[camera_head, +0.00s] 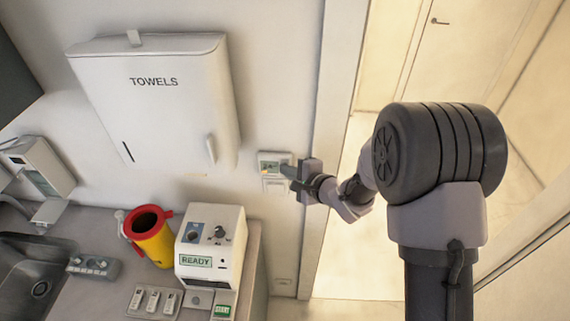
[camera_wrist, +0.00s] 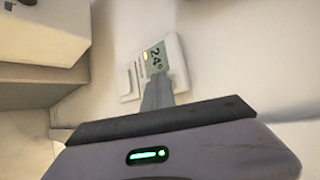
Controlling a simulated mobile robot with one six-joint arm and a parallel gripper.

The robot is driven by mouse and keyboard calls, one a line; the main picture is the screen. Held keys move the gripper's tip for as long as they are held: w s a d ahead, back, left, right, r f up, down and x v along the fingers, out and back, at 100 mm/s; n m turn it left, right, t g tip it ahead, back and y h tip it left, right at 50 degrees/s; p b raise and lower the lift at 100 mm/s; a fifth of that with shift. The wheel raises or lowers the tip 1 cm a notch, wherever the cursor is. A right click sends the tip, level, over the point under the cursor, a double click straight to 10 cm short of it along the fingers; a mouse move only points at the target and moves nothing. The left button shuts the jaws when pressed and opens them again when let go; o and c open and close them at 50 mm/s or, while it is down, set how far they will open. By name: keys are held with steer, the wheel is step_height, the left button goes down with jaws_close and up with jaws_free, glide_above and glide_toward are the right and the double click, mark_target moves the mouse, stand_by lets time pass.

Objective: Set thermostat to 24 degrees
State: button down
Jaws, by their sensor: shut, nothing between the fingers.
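The thermostat (camera_head: 270,164) is a small white wall unit with a greenish display, beside the door frame in the head view. In the wrist view the thermostat (camera_wrist: 178,62) appears sideways, and its display reads 24 with a degree mark. My gripper (camera_head: 287,170) is shut, with its fingertips at the right side of the thermostat. In the wrist view the shut fingers (camera_wrist: 158,92) overlap the lower part of the thermostat face. I cannot tell whether they touch it. The part of the face behind the fingers is hidden.
A towel dispenser (camera_head: 160,95) hangs on the wall at upper left. A white device labelled READY (camera_head: 210,245) and a red and yellow container (camera_head: 152,238) stand on the counter (camera_head: 105,290). A white wall plate (camera_head: 275,185) sits just below the thermostat. The doorway at right is open.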

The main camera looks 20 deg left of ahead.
steer(key=shift+s, duration=0.1)
steer(key=shift+s+d, duration=0.2)
steer(key=shift+s, duration=0.4)
steer(key=shift+s+d+b, duration=0.2)
steer(key=shift+s+b, duration=0.1)
steer(key=shift+s, duration=0.5)
steer(key=shift+s+d+b, duration=0.15)
steer(key=shift+s+b, duration=0.2)
steer(key=shift+s, duration=0.5)
steer(key=shift+s+d+b, duration=0.2)
steer(key=shift+s+b, duration=0.1)
steer(key=shift+s, duration=0.5)
steer(key=shift+w, duration=0.1)
